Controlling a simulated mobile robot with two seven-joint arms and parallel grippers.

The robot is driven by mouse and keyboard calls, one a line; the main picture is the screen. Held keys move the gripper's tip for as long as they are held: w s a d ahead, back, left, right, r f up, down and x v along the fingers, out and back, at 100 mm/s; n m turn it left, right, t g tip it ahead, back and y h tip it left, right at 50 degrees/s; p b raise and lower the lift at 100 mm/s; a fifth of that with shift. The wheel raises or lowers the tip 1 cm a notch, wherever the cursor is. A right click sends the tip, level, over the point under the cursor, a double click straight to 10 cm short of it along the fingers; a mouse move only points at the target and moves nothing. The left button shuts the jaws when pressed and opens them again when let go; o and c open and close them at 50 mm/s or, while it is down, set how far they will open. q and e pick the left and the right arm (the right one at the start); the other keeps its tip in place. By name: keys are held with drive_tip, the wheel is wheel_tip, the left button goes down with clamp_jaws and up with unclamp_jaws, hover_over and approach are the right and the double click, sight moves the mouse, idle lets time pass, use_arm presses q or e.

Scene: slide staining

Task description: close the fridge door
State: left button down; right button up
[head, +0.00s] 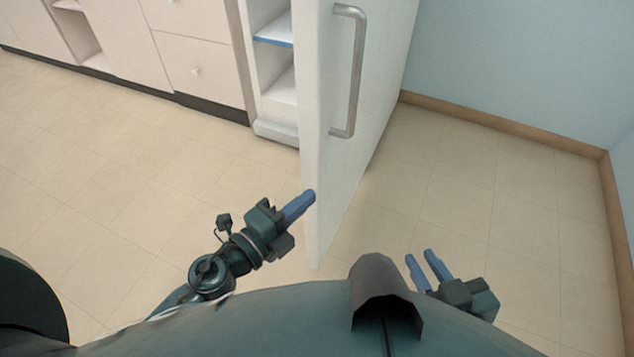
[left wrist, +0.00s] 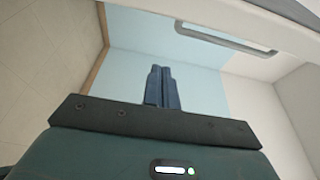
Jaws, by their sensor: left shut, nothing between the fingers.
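The white fridge door (head: 335,175) stands open in the head view, swung out toward me. Its grey bar handle (head: 359,75) is on the face turned to the right. The fridge interior (head: 283,88) with its shelves shows to the left of the door. My left gripper (head: 311,193) is shut and empty; its blue fingertips overlap the door's near edge in the picture, and I cannot tell whether they touch it. The left wrist view shows these fingers (left wrist: 162,75) together, with the handle (left wrist: 230,42) above and to the right. My right gripper (head: 419,254) is open and empty, right of the door.
Cream cabinets with drawers (head: 200,60) line the wall left of the fridge. A pale blue wall (head: 500,60) with a brown baseboard (head: 505,128) stands at the right. The tiled floor (head: 110,170) is clear on both sides of the door.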

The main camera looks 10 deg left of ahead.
sight(317, 166)
use_arm(q)
drive_tip(key=w, duration=0.3)
drive_tip(key=w+d, duration=0.1)
drive_tip(key=w, duration=0.2)
drive_tip(key=w+d, duration=0.1)
drive_tip(key=w, duration=0.1)
drive_tip(key=shift+w+d+p, duration=0.15)
drive_tip(key=shift+w+p, duration=0.15)
drive_tip(key=shift+w, duration=0.1)
drive_tip(key=shift+w+a+r, duration=0.1)
drive_tip(key=shift+a, duration=0.3)
drive_tip(key=shift+a, duration=0.1)
